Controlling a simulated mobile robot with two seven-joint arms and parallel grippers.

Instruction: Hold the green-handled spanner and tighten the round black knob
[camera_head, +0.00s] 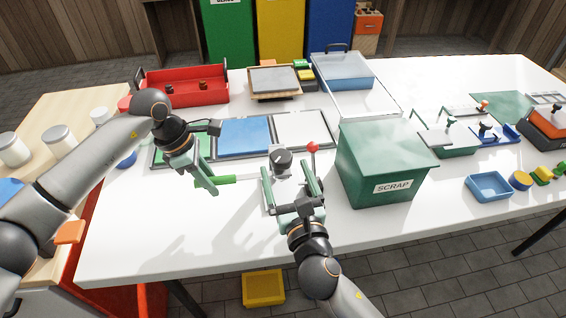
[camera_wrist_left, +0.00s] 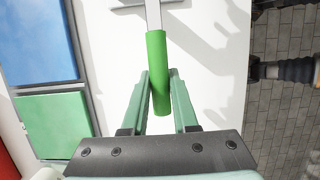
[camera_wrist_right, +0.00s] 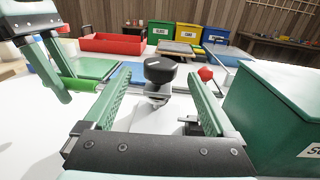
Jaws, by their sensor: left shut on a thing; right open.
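The green-handled spanner (camera_wrist_left: 157,60) shows its green handle between the fingers of my left gripper (camera_wrist_left: 160,92), which is shut on it. In the head view the handle (camera_head: 222,179) points right from my left gripper (camera_head: 208,184) towards the knob's stand. The round black knob (camera_wrist_right: 160,69) sits on a grey metal fitting; it also shows in the head view (camera_head: 281,160). My right gripper (camera_head: 293,179) is open, with one finger on each side of the knob and fitting in its wrist view. I cannot tell whether the fingers touch the knob. The spanner's jaw is hidden.
A green SCRAP box (camera_head: 385,165) stands close to the right of my right gripper. A red-tipped lever (camera_head: 313,148) rises beside the knob. Behind are green, blue and white trays (camera_head: 244,137) and a red crate (camera_head: 187,86). The front left tabletop is clear.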

